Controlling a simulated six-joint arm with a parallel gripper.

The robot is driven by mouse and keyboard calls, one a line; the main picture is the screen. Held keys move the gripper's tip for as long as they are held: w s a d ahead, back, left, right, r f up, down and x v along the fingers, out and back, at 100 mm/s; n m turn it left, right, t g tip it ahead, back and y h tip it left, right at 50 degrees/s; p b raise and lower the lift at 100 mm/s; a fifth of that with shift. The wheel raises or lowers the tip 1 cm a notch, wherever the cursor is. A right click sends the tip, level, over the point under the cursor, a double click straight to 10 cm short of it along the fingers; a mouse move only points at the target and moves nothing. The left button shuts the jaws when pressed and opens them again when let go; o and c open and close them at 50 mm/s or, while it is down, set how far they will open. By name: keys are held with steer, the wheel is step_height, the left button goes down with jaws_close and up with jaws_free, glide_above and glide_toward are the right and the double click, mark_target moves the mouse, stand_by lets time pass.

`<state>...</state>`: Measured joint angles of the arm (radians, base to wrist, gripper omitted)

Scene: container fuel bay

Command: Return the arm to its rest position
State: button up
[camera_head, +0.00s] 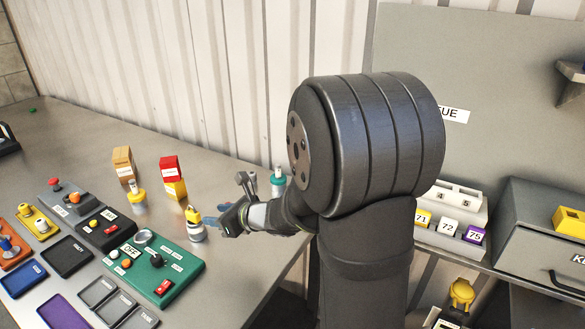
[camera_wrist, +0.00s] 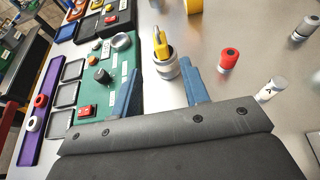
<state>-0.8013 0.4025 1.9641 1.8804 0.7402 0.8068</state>
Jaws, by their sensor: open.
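My gripper (camera_head: 215,220) is low over the grey table in the head view, beside a small metal canister with a yellow top (camera_head: 195,222). In the wrist view my two blue fingers are spread apart, and my open gripper (camera_wrist: 160,68) faces the same canister (camera_wrist: 166,66), which stands upright between the finger directions. I cannot tell whether a finger touches it. Nothing appears held. My dark arm covers the middle of the head view and hides part of the table and wall behind it.
A green control panel (camera_head: 150,268) lies just left of my gripper, with trays and other panels beyond. A red-topped canister (camera_wrist: 229,58) and a white one marked A (camera_wrist: 270,90) stand to the right in the wrist view. A grey drawer unit (camera_head: 545,235) stands far right.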

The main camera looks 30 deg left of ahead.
mark_target(192, 211)
steer(key=x, duration=1.1)
steer(key=shift+a+f, duration=0.1)
steer(key=shift+a, duration=0.25)
steer(key=shift+r, duration=0.95)
steer(key=shift+f, duration=0.15)
